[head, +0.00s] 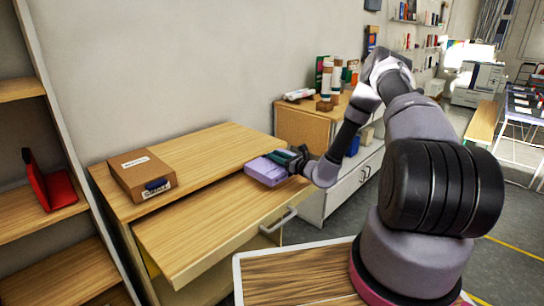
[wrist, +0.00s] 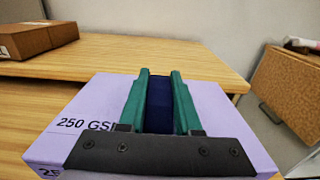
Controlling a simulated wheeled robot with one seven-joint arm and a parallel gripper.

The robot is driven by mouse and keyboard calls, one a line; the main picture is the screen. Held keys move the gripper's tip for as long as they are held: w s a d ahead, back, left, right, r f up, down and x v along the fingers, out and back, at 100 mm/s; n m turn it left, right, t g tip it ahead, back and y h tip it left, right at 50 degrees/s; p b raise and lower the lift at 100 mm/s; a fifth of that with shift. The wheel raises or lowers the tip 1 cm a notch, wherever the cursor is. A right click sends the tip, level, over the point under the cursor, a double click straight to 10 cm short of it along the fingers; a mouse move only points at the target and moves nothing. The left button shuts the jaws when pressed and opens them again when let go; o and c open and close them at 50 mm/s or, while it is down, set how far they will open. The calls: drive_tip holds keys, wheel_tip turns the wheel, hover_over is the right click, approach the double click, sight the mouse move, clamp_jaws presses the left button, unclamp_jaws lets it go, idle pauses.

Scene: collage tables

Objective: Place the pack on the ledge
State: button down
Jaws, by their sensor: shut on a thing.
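The pack is a light purple box (head: 264,173) at the right end of the wooden desk, and "250 GS" reads on its side in the wrist view (wrist: 85,105). My gripper (head: 288,157) has teal fingers (wrist: 160,80), shut on a dark blue grip piece of the pack. The pack looks level. I cannot tell whether its underside touches the wood. The desk has a raised back top (head: 205,150), perhaps the ledge, and a lower front board (head: 200,225) that juts out. The pack sits over the right part, near the step between them.
A brown cardboard box (head: 140,178) with a blue piece stands on the left of the raised top, also in the wrist view (wrist: 35,40). The top is clear between it and the pack. Shelves with a red holder (head: 55,190) stand left. A cluttered cabinet (head: 305,125) stands right.

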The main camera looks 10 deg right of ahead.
sight(276, 166)
drive_tip(key=shift+f, duration=2.4)
drive_tip(key=c, duration=0.6)
unclamp_jaws()
drive_tip(key=shift+f, duration=0.15)
